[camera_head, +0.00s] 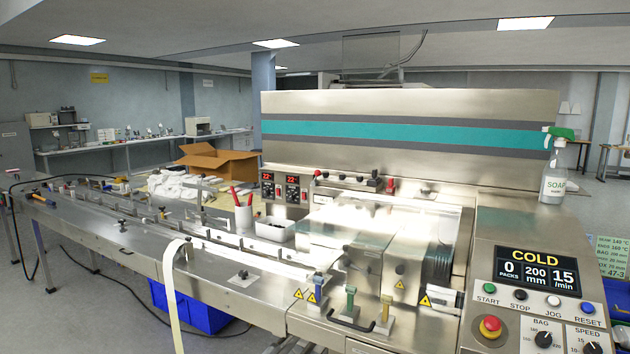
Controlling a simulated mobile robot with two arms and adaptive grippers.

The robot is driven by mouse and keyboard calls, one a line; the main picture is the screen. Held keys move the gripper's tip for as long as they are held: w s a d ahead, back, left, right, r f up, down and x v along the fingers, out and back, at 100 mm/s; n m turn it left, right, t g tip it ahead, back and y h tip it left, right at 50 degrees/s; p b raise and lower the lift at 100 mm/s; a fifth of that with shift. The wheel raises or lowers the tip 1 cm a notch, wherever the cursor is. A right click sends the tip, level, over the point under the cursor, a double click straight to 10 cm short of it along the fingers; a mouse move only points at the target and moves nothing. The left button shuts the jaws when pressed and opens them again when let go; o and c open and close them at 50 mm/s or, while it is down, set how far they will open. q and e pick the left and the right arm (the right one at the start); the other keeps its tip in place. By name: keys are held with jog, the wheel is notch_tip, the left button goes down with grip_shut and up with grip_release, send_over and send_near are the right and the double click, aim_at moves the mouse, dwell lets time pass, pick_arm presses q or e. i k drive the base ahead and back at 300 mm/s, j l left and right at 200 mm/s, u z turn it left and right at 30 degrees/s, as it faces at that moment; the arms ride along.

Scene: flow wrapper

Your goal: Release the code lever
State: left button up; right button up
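Three small upright levers stand in a row at the front of the steel machine: a blue-topped lever (318,284), a green-topped lever (350,298) and a yellow-topped lever (386,306). No label that marks one of them as the code lever can be read at this size. A black curved handle (350,322) sits just below them. Neither of my grippers shows in the head view, and nothing touches the levers.
A control panel (538,255) reading "COLD", with a red stop button (491,325), stands at the right. A soap spray bottle (554,180) stands above it. A conveyor bed (110,232) runs left. A pale strip (172,295) hangs over its front edge. A blue crate (190,307) lies below.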

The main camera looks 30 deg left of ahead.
aim_at(317, 172)
jog(key=i+j, duration=0.35)
jog(key=j, duration=0.15)
jog(key=i+j, duration=0.35)
jog(key=j, duration=0.2)
jog(key=i+j, duration=0.35)
jog(key=j, duration=0.15)
jog(key=i+j, duration=0.3)
jog(key=j, duration=0.2)
jog(key=u, duration=0.05)
